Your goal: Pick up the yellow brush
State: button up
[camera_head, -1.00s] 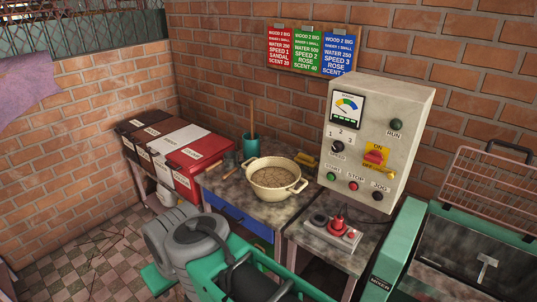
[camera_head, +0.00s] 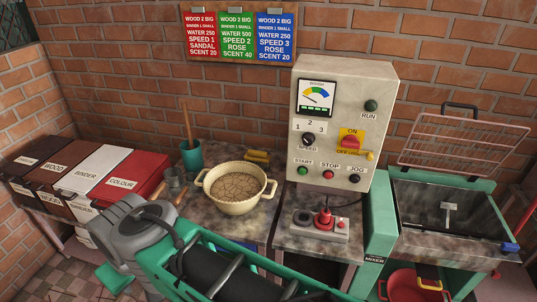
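A small yellow object (camera_head: 257,156), which looks like the yellow brush, lies on the table at the foot of the brick wall. It is behind the cream pot (camera_head: 237,206) and left of the control box. The pot's rim is close in front of it; its bristles cannot be made out. My grey and green arm crosses the bottom of the view, in front of the table. The gripper at its end is out of the frame.
A control box (camera_head: 342,120) stands right of the pot, with a red-knobbed controller (camera_head: 321,222) before it. A green cup (camera_head: 191,156) holding a wooden stick stands left. Lidded boxes (camera_head: 98,170) are far left; a green mixer (camera_head: 377,235) is right.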

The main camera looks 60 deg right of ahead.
aim_at(261, 159)
jog(key=z, duration=0.75)
jog(key=i, duration=0.7)
jog(key=z, duration=1)
jog(key=i, duration=0.25)
jog(key=z, duration=0.25)
